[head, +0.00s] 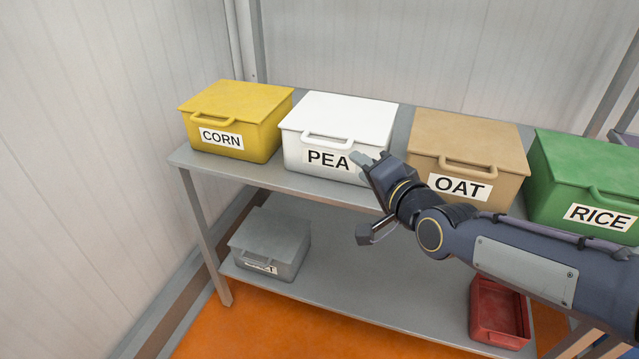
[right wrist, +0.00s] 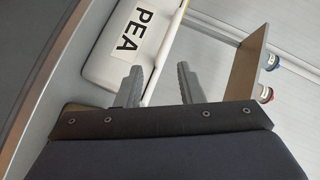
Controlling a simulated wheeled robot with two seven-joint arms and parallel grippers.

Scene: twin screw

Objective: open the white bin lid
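The white bin (head: 336,140), labelled PEA, stands on the upper shelf between the yellow and tan bins. Its white lid (head: 340,110) is down, with a loop handle (head: 327,141) at the front. My right gripper (head: 362,158) is in front of the bin's right side, over the end of the label. In the right wrist view, its two fingers (right wrist: 160,84) are apart, and the white handle bar (right wrist: 164,50) runs between them, nearer the left finger. Contact cannot be told. The white bin (right wrist: 106,62) also shows there. My left gripper is not in view.
The yellow CORN bin (head: 236,119) is on the left, the tan OAT bin (head: 468,140) and green RICE bin (head: 588,170) on the right. The lower shelf (head: 370,285) holds a grey bin (head: 270,243) and a red bin (head: 498,315). The wall is close behind.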

